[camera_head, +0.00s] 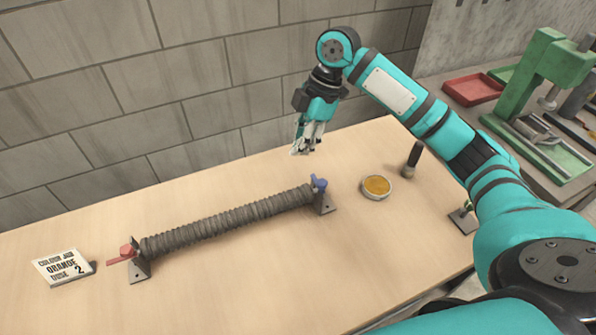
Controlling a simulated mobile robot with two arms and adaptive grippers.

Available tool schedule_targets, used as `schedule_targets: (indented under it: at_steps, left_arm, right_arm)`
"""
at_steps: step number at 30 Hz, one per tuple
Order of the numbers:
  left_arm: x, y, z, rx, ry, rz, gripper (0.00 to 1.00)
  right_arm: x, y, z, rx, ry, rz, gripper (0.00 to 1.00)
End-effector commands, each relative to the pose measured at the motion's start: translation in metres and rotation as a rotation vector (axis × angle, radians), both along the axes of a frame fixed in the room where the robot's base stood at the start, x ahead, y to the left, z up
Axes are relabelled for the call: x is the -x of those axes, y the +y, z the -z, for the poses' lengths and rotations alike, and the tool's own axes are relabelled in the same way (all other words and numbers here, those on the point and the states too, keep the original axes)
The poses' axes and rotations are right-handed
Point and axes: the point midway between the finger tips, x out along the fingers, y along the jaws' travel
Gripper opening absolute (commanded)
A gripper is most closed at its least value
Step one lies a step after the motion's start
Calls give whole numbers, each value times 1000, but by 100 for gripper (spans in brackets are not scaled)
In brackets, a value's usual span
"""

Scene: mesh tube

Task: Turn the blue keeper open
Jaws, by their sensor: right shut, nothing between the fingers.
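The blue keeper (318,184) sits at the right end of a grey ribbed mesh tube (230,219), on top of a small grey bracket (324,203). Its exact turn is too small to tell. A red keeper (122,254) is at the tube's left end, by another bracket (137,268). My right gripper (300,150) is shut and empty. It hangs in the air above the table's back part, up from the blue keeper in the picture and apart from it. My left gripper is not in view.
A round dish with orange-yellow contents (377,186) and a dark-handled tool (412,159) stand right of the tube. A lettered card (62,267) is at the far left. A block wall (200,90) rises behind the table (280,270). The table's front middle is clear.

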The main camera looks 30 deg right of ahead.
Motion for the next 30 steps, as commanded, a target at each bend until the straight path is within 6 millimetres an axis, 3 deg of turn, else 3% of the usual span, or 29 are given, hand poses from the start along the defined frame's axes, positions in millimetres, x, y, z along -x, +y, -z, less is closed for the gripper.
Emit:
schedule_targets:
  at_steps: [3,8,18,24,30]
  left_arm:
    - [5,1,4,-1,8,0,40]
    - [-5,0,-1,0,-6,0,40]
    - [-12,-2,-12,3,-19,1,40]
    - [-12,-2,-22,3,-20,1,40]
    - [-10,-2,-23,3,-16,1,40]
  right_arm:
    - [0,2,11,0,3,-1,0]
    - [1,10,31,0,5,-1,0]
    - [-1,34,99,0,5,-2,0]
    - [0,3,97,3,1,2,0]
    - [1,-7,98,0,0,0,0]
